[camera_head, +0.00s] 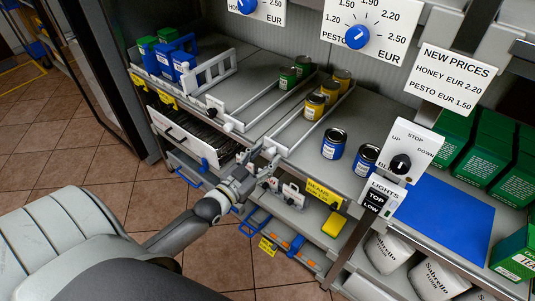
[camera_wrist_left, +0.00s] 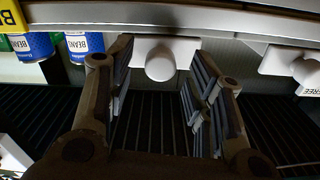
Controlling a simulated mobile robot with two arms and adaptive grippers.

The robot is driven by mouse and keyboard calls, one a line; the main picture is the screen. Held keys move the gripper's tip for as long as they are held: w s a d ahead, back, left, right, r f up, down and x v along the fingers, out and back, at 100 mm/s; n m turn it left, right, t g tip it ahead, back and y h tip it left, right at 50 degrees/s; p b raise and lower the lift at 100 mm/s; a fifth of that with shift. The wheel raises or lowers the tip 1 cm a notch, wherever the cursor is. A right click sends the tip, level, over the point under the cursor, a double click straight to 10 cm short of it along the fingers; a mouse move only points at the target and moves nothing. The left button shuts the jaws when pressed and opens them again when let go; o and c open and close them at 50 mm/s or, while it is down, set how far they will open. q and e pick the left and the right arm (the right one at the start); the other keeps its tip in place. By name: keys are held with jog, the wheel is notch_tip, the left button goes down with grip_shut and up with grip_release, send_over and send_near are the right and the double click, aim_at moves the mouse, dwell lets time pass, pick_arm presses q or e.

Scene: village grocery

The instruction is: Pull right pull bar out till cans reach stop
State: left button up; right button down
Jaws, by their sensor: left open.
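Two white-railed lanes lie on the upper shelf in the head view. The right lane holds several yellow cans (camera_head: 315,106) towards its rear, with green cans (camera_head: 288,78) in the lane to their left. A white pull bar (camera_head: 270,149) is at the front end of the right lane, close to my left gripper (camera_head: 260,160). In the left wrist view, my left gripper (camera_wrist_left: 165,100) is open, its fingers on either side of a rounded white knob (camera_wrist_left: 160,67) under a shelf edge. I cannot tell whether they touch it. My right gripper is not in view.
Another white knob (camera_wrist_left: 305,71) is to the right in the wrist view. Blue cans (camera_wrist_left: 33,46) stand at its left. Loose blue cans (camera_head: 334,143) and a control panel (camera_head: 405,158) are right of the lanes. A white-fronted drawer (camera_head: 185,138) is left of my gripper.

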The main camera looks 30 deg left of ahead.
pick_arm(q)
jog(key=shift+w, duration=0.8)
jog(key=shift+d, duration=0.1)
grip_shut()
